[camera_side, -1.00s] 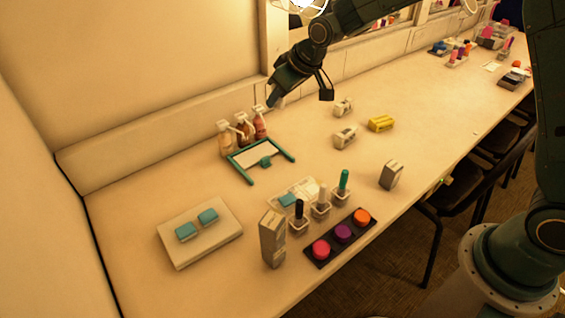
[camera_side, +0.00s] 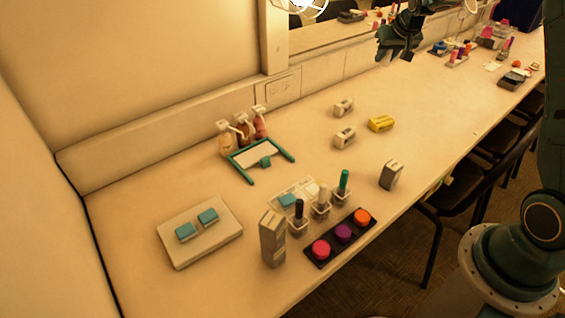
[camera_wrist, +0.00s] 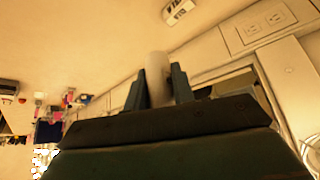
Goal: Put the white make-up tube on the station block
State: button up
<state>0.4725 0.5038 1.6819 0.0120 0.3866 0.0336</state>
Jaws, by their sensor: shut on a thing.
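My gripper (camera_side: 385,55) is raised over the back of the counter, near the mirror, in the side view. In the wrist view its two fingers (camera_wrist: 157,92) are closed on a pale, blurred cylinder that looks like the white make-up tube (camera_wrist: 157,68). The tube is hard to make out in the side view. I cannot tell for certain which piece is the station block. A wide beige block (camera_side: 170,240) with two teal pads lies at the front left of the counter. Small white blocks (camera_side: 345,137) and a yellow block (camera_side: 381,123) lie near the middle.
Black, pale and teal tubes (camera_side: 343,182) stand in clear cups. Beside them are a tray of coloured pots (camera_side: 343,233), a tall grey box (camera_side: 272,240) and a smaller grey box (camera_side: 391,174). Pump bottles (camera_side: 241,132) stand behind a green frame (camera_side: 240,167). The counter's right middle is clear.

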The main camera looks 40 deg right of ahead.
aim_at(383, 120)
jog(key=shift+m+h, duration=0.3)
jog(key=shift+m, duration=0.3)
jog(key=d, duration=0.1)
jog(key=s+d, duration=0.2)
jog(key=d, duration=0.1)
jog(key=shift+r, duration=0.1)
notch_tip(383, 120, down, 20)
jog(key=shift+w, duration=0.1)
dwell(0.4)
jog(key=o, duration=1)
jog(key=shift+c, duration=0.2)
jog(key=shift+a+r, duration=0.15)
jog(key=shift+r, duration=0.2)
jog(key=shift+v, duration=5.7)
